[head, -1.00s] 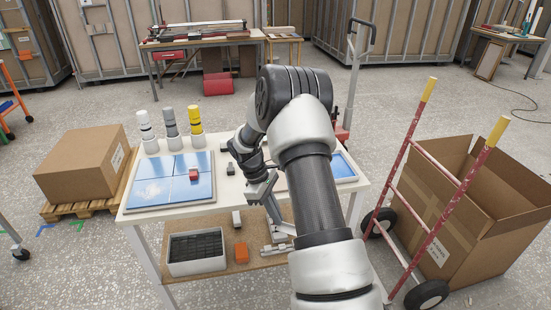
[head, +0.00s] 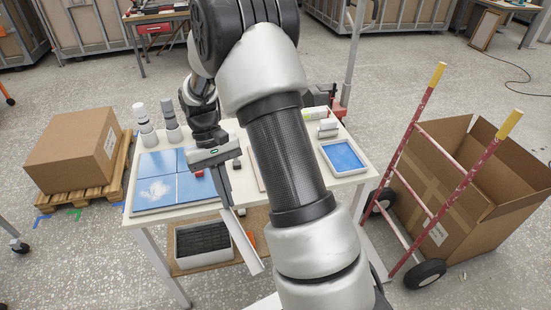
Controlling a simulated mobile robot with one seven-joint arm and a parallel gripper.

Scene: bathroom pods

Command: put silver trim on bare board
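My gripper (head: 226,190) is over the front edge of the white table, left of my forearm. It points down and appears shut on a long, pale silver trim (head: 245,242). The trim hangs at a slant in front of the table, with its lower end toward the front right. A board with a thin brown edge (head: 257,168) lies on the table, mostly hidden behind my forearm, so I cannot tell whether its face is bare.
A blue tiled panel (head: 160,191) with a red block (head: 199,173) lies on the table's left, near bottles (head: 145,127). A blue tray (head: 343,157) is at right. A grey bin (head: 203,245) sits on the lower shelf. A red hand truck (head: 420,190) and a carton (head: 470,190) stand right.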

